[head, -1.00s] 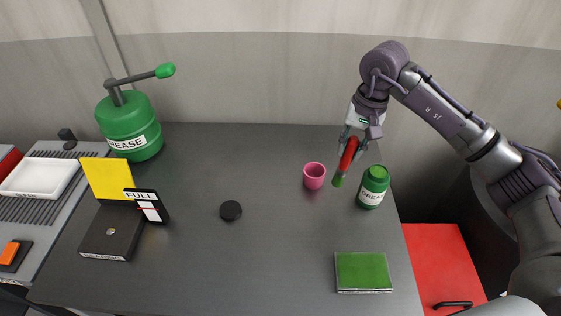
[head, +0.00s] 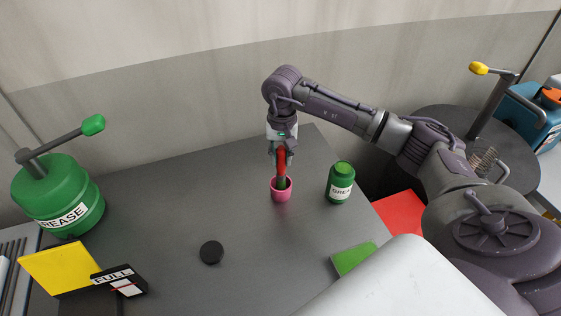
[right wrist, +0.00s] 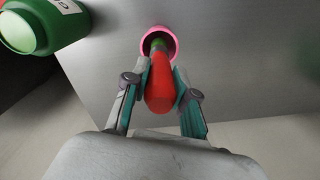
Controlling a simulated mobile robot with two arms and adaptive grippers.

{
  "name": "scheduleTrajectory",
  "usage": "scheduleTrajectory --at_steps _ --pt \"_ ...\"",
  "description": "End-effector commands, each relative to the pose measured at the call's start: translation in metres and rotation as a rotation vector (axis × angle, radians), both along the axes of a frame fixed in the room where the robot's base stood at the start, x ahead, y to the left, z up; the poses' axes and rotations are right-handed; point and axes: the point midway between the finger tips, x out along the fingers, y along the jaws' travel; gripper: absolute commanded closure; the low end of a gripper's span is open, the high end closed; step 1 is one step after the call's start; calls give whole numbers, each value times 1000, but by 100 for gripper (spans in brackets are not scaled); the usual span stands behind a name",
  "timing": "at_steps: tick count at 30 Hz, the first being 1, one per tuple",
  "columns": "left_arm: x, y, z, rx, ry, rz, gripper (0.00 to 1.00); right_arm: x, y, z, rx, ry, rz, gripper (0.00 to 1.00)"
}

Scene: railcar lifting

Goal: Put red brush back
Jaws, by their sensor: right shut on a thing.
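My right gripper (head: 281,153) is shut on the red brush (head: 282,162) above the pink cup (head: 281,193). The brush points down, and its green end shows in the mouth of the cup. In the right wrist view the red handle (right wrist: 160,85) lies between the two fingers (right wrist: 160,92), with the green end inside the pink rim (right wrist: 172,38). I cannot tell whether the brush touches the cup's bottom. The cup stands upright on the dark table (head: 170,200). My left gripper is not in view.
A green grease jar (head: 341,184) stands right of the cup. A black lid (head: 211,252) lies nearer the front. A green pad (head: 353,258) lies at the table's right edge. A large green grease pump (head: 62,200) and a yellow card (head: 60,268) are at left.

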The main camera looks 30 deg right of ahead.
Motion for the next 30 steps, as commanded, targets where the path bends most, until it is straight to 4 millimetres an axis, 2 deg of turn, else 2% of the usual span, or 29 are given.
scheduleTrajectory --at_steps 6,17,18,21,22,30 --pt "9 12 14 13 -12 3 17 -1 0 -27 1 4 -1 100" --pt "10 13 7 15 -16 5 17 0 0 -34 -1 1 -1 100" --pt "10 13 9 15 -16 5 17 0 0 -33 -1 1 -1 69" --pt "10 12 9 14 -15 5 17 -1 0 -32 0 1 -1 52" --pt "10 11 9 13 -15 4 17 -1 0 -32 0 1 -1 49" --pt "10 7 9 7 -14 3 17 0 0 -32 0 1 -1 49"
